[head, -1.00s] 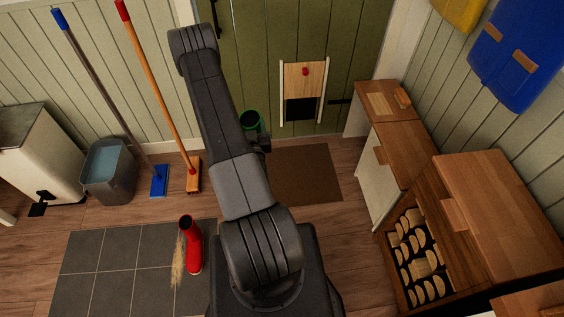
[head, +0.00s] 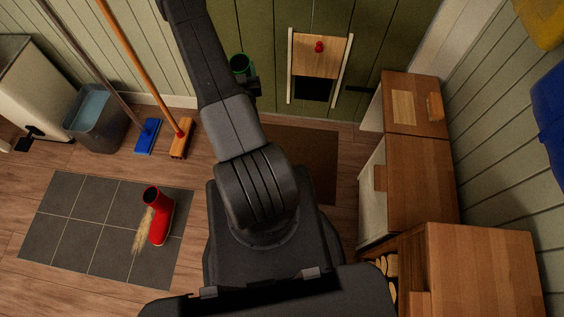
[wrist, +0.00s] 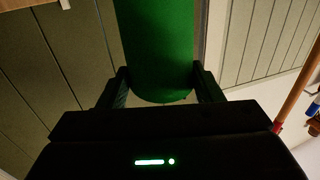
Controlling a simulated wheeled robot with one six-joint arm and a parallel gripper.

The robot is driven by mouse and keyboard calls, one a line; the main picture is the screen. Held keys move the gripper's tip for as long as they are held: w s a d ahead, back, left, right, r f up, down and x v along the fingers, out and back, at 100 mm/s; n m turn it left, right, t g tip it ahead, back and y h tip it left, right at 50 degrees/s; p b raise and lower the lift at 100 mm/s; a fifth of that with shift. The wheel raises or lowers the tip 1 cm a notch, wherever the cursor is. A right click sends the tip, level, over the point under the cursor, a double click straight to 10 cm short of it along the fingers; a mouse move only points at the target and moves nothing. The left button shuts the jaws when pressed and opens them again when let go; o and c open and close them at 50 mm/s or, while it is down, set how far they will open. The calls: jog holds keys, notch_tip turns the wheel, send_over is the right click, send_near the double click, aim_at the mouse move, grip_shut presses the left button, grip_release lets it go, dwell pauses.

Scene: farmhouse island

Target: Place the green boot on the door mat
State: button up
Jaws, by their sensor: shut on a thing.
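The green boot (wrist: 158,45) fills the upper middle of the wrist view, between the two fingers of my gripper (wrist: 165,88), which is shut on it. In the head view only the top of the green boot (head: 241,66) shows beside my arm; the rest is hidden behind the arm. My gripper (head: 252,88) is mostly hidden there too. The brown door mat (head: 305,160) lies on the floor before the green door, partly covered by my arm. I cannot tell whether the boot touches the floor.
A red boot (head: 160,217) and a straw-coloured brush lie on grey tiles (head: 75,215) at left. A blue mop (head: 147,136), an orange broom (head: 181,138) and a grey bucket (head: 97,118) stand by the wall. Wooden cabinets (head: 415,175) line the right. A pet flap (head: 318,65) is in the door.

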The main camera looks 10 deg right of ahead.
jog(key=w+f+b, duration=0.2)
jog(key=f+b, duration=0.8)
jog(key=f, duration=0.5)
jog(key=w+f+b, duration=0.3)
jog(key=f+b, duration=0.8)
jog(key=f, duration=0.5)
jog(key=w+a+f+b, duration=0.1)
jog(key=w+f+b, duration=0.1)
jog(key=f+b, duration=0.8)
notch_tip(320, 180, down, 6)
jog(key=shift+w+r+h, duration=0.1)
jog(key=shift+w+h, duration=0.2)
jog(key=shift+w, duration=0.05)
jog(key=o, duration=1.6)
